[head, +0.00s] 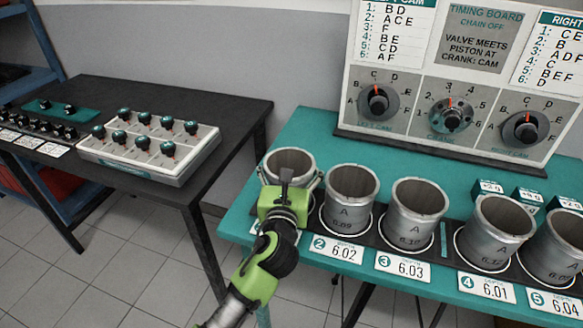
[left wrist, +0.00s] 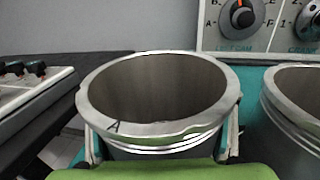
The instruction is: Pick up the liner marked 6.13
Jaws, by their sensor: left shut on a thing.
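My left gripper (head: 290,178) is shut around the leftmost grey metal liner (head: 289,160), with one finger on each side. In the left wrist view this liner (left wrist: 155,127) stands open end up between the fingers, with an "A" at its rim; its number is hidden. I cannot tell whether it is off its seat. To its right stand liners reading about 6.09 (head: 350,200) and 6.10 (head: 415,213), then one that looks like 6.12 (head: 493,235) and another (head: 556,250) whose number is unclear. My right gripper is not in view.
The liners stand in a row on a dark strip on the teal bench (head: 310,130), with number cards in front. A timing board (head: 470,70) with dials rises behind. At left, a black table (head: 150,95) holds a box of knobs (head: 150,145).

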